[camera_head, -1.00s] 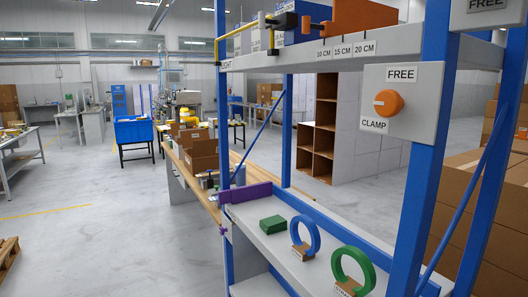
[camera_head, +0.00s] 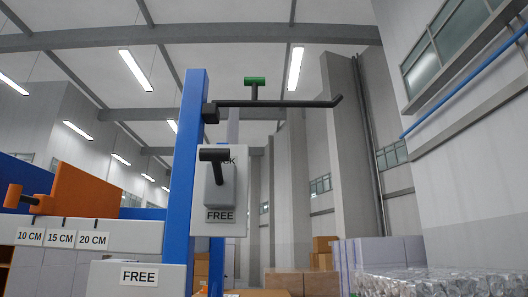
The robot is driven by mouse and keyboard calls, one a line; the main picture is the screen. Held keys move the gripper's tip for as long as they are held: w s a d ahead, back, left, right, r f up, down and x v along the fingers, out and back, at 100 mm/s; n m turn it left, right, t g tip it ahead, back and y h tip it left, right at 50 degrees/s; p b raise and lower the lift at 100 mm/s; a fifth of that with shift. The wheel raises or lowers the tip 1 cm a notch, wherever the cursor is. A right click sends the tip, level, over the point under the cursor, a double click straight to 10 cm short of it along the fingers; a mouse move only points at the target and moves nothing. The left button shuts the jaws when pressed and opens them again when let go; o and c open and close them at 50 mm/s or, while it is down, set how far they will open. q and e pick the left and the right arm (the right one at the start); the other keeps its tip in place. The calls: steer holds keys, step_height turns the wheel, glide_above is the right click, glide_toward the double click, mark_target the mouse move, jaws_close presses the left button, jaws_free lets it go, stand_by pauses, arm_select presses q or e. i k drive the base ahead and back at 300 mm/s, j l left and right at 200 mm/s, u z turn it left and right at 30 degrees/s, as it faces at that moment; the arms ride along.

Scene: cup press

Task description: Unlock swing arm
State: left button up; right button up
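The swing arm (camera_head: 285,103) is a long dark bar running right from a blue post (camera_head: 187,165). It has a green handle (camera_head: 254,81) on top and a bent far end. Below it, a light panel (camera_head: 236,190) on the post carries a grey block with a black lever (camera_head: 214,156). The lever head is at the upper part of the panel, partly covering a label of which only "CK" shows. A "FREE" label (camera_head: 220,216) is at the panel's lower edge. Neither of my grippers is in view.
At lower left, a white rail (camera_head: 60,235) bears 10, 15 and 20 CM labels, with an orange block (camera_head: 75,190) behind it. Another box marked FREE (camera_head: 138,277) stands below. Cardboard boxes (camera_head: 302,283) and wrapped goods (camera_head: 440,281) lie at lower right.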

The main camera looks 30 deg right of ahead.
mark_target(216, 156)
steer(key=i+j+z, duration=0.1)
steer(key=j+z, duration=0.15)
steer(key=z, duration=0.2)
steer(key=i+j+z, duration=0.1)
steer(key=j+z, duration=0.15)
steer(key=z, duration=0.25)
steer(key=j+z, duration=0.3)
steer(key=z, duration=0.15)
steer(key=j+z, duration=0.3)
steer(key=z, duration=0.2)
steer(key=j+z, duration=0.25)
steer(key=k+j+z, duration=0.15)
steer(key=j+z, duration=0.15)
steer(key=k+l, duration=0.25)
steer(key=k, duration=0.25)
steer(key=k+l+z, duration=0.15)
steer(key=k, duration=0.3)
steer(key=k+l, duration=0.35)
steer(key=k+z, duration=0.05)
steer(key=k, duration=0.1)
